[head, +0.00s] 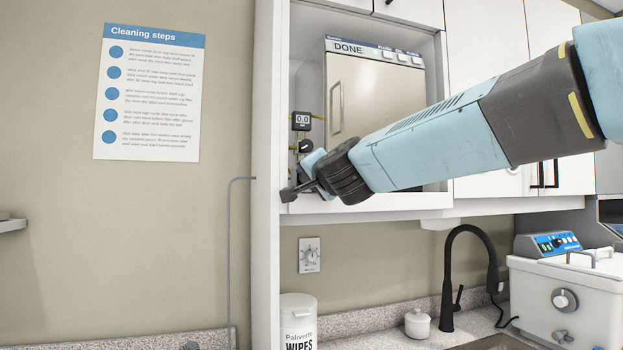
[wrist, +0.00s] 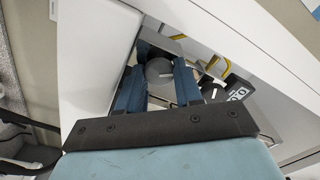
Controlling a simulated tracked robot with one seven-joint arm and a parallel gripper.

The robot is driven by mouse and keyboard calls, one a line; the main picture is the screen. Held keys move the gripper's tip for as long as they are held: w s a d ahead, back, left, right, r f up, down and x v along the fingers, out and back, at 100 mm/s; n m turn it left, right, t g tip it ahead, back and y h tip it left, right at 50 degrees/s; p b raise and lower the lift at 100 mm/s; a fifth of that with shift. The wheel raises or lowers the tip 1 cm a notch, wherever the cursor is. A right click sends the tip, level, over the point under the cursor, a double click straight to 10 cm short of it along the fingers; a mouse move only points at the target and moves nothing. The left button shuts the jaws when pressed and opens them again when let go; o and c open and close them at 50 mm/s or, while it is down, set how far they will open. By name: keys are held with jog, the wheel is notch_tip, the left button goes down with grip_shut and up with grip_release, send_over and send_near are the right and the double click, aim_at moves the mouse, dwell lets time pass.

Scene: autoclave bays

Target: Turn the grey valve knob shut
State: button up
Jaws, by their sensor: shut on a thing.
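The grey valve knob (wrist: 160,72) sits between the two blue fingers of my gripper (wrist: 158,80) in the wrist view, inside the recess beside the autoclave. The fingers are closed on its sides. In the head view my gripper (head: 306,176) reaches into the lower left corner of the bay and hides the knob. The autoclave (head: 376,95) has a pale door with a vertical handle, and its top panel reads DONE. A small black display (head: 301,121) reads 0.0 above a black knob (head: 305,146), which also shows right of the fingers in the wrist view (wrist: 214,71).
The white cabinet side panel (head: 267,200) stands close left of my gripper. Yellow tubing (wrist: 183,52) runs behind the knob. Below are a wipes tub (head: 298,322), a black tap (head: 452,275) and a white bath unit (head: 570,290).

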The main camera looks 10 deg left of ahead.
jog(key=shift+w+d, duration=0.15)
jog(key=shift+d, duration=0.1)
jog(key=o, duration=1)
jog(key=shift+a+f, duration=0.1)
jog(key=shift+f, duration=0.1)
